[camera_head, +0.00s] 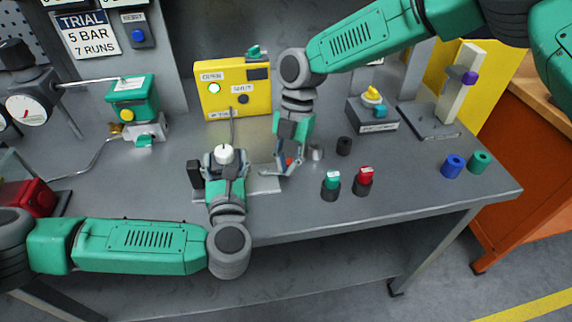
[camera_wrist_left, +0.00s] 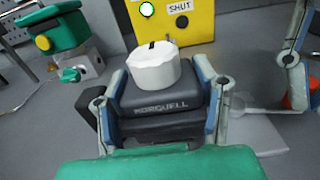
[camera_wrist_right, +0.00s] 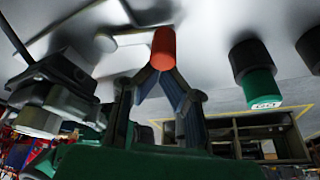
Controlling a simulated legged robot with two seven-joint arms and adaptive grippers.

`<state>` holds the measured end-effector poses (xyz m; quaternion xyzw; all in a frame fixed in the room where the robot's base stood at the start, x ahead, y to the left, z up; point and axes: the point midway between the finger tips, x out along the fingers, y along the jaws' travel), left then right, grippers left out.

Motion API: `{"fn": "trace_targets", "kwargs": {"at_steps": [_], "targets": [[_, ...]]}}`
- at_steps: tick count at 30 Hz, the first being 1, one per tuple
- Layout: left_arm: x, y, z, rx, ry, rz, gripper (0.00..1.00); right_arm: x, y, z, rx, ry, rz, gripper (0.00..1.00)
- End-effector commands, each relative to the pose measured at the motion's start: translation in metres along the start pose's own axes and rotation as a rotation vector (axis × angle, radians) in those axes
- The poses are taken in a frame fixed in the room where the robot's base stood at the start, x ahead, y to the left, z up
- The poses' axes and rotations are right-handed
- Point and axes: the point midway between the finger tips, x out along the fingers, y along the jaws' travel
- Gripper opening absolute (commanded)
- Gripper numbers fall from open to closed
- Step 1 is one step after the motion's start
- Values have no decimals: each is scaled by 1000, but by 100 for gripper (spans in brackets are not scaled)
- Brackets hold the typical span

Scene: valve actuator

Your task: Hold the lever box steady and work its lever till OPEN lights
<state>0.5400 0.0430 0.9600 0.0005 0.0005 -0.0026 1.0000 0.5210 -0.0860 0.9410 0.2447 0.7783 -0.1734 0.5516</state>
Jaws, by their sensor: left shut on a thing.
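The dark lever box (camera_wrist_left: 160,103), marked KORQUELL, has a white round cap (camera_wrist_left: 155,70) on top. My left gripper (camera_head: 224,160) is shut on the box, with one finger on each side. A red-orange cylindrical grip (camera_wrist_right: 163,48) is at the fingertips of my right gripper (camera_wrist_right: 160,72). The fingers converge at its end, but whether they clamp it is unclear. In the head view it is mostly hidden by the right fingers. The yellow panel (camera_head: 207,107) stands behind the box. Its OPEN lamp (camera_head: 214,88) glows pale green, and its SHUT lamp (camera_head: 243,99) is dark.
Blue (camera_head: 453,166) and green (camera_head: 480,162) rings sit near the table's right end. A green-topped valve unit (camera_head: 133,100) stands left.

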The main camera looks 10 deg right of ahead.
Motion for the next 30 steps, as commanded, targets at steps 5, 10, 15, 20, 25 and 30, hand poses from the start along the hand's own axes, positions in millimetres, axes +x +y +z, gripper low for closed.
{"fn": "trace_targets", "kwargs": {"at_steps": [5,10,15,20,25,30], "targets": [[0,1,-2,2,3,3,4,0,-1,2,3,-3,-2,0],[0,1,-2,2,3,3,4,-2,-1,2,3,-4,-1,0],[0,1,-2,2,3,3,5,-22,1,3,3,-7,2,0],[0,1,-2,2,3,2,5,-54,3,2,3,-5,3,0],[0,1,-2,2,3,2,5,-82,4,2,2,-3,2,0],[0,1,-2,2,3,1,4,-97,5,1,2,-1,0,0]]}}
